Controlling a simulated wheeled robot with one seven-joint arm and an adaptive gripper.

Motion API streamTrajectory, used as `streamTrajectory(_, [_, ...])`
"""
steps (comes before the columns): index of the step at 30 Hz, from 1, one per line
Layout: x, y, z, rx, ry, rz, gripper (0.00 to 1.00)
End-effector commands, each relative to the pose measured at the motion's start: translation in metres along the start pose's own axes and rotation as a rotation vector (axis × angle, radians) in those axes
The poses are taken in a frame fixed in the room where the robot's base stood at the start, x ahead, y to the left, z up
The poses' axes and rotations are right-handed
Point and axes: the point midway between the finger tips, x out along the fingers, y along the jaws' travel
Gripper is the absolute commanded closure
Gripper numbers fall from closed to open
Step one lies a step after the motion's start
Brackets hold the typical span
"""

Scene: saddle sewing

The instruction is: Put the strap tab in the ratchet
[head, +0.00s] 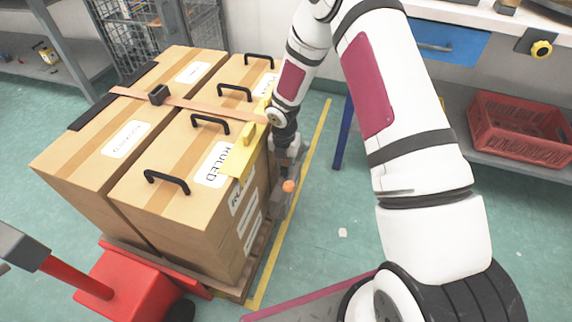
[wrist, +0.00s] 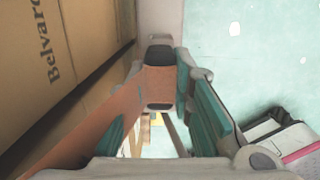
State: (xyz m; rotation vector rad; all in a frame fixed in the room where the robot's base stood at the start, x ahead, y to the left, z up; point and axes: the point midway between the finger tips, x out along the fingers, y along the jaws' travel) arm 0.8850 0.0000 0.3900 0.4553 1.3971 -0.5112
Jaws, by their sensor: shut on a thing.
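The orange-brown strap (head: 205,105) runs across the tops of the cartons toward their right side. My gripper (head: 284,190) points down beside the right face of the cartons, low near the floor. In the wrist view my gripper (wrist: 166,88) is shut on the strap tab (wrist: 157,86), between its teal-padded fingers. The strap (wrist: 95,128) comes in from the lower left. A small dark block (head: 158,95) sits on the strap on top of the cartons; I cannot tell if it is the ratchet. No ratchet shows clearly near the tab.
The cartons (head: 75,172) stand on a wooden pallet (head: 233,287), with black handles on top and a yellow corner guard (head: 243,155). A red pallet truck (head: 125,285) stands at the lower left. A red crate (head: 515,125) is on a right shelf. Green floor lies free right of the cartons.

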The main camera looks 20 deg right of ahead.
Motion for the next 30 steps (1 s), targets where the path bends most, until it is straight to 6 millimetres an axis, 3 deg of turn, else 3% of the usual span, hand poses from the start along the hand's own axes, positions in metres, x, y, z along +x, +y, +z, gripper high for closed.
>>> streamTrajectory(6, [0.003, 0.0, -0.001, 0.0, 0.001, 0.0, 1.0])
streamTrajectory(7, [0.003, 0.0, -0.001, 0.001, 0.001, 0.0, 0.77])
streamTrajectory(9, [0.003, 0.0, -0.001, 0.001, 0.001, 0.0, 0.61])
streamTrajectory(10, [0.003, 0.0, -0.001, 0.001, 0.001, 0.0, 0.59])
streamTrajectory(22, [-0.005, 0.0, 0.0, 0.0, 0.0, 0.0, 0.59])
streamTrajectory(30, [-0.057, 0.0, 0.001, 0.002, -0.001, 0.001, 0.59])
